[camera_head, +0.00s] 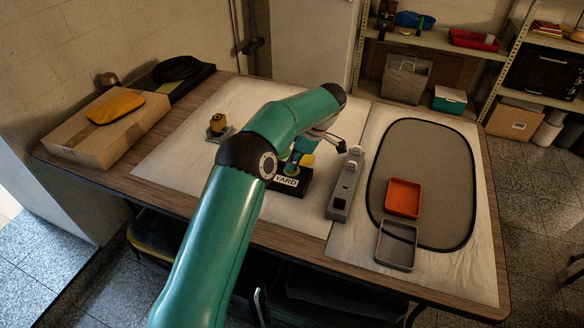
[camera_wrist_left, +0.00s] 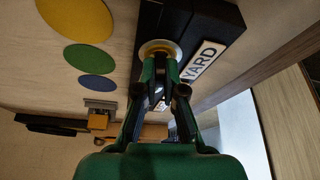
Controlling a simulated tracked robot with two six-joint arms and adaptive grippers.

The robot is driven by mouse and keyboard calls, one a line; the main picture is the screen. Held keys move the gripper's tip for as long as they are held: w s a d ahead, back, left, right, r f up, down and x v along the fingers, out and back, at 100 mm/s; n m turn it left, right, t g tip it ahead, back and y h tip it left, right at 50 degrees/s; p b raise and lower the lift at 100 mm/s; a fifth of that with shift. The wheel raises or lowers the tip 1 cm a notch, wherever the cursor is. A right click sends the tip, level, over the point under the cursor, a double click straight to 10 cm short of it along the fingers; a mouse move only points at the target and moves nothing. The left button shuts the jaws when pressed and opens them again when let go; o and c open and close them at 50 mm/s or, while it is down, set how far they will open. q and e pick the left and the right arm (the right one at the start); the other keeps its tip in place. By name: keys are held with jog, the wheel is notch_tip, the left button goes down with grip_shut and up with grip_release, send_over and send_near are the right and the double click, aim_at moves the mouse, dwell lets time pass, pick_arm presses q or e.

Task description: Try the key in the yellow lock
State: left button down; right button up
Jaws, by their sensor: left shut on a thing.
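My left gripper (camera_wrist_left: 160,88) is shut at the face of a black block labelled YARD (camera_wrist_left: 212,35), which also stands mid-table in the head view (camera_head: 290,184). A round pale-yellow ring (camera_wrist_left: 160,47) on the block sits right at the fingertips. No key can be made out between the fingers; the grip hides it, so I cannot tell whether a key is in the lock. In the head view my arm partly covers the gripper and block. A yellow lock-like object (camera_head: 217,123) sits on a small grey plate at the back left. My right gripper is not seen.
A long grey rack (camera_head: 343,190) stands right of the block. An orange tray (camera_head: 403,197) and a grey tray (camera_head: 396,246) lie further right, by a dark oval mat (camera_head: 440,150). A cardboard box (camera_head: 95,145) is at left. Yellow (camera_wrist_left: 75,18), green and blue discs show in the wrist view.

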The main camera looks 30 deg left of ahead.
pick_arm(q)
jog(key=shift+w+n+p, duration=0.1)
jog(key=shift+n+p, duration=0.2)
jog(key=shift+p, duration=0.05)
dwell(0.5)
jog(key=shift+r, duration=0.1)
jog(key=c, duration=1.2)
grip_release()
jog(key=v, duration=0.7)
jog(key=shift+w, duration=0.1)
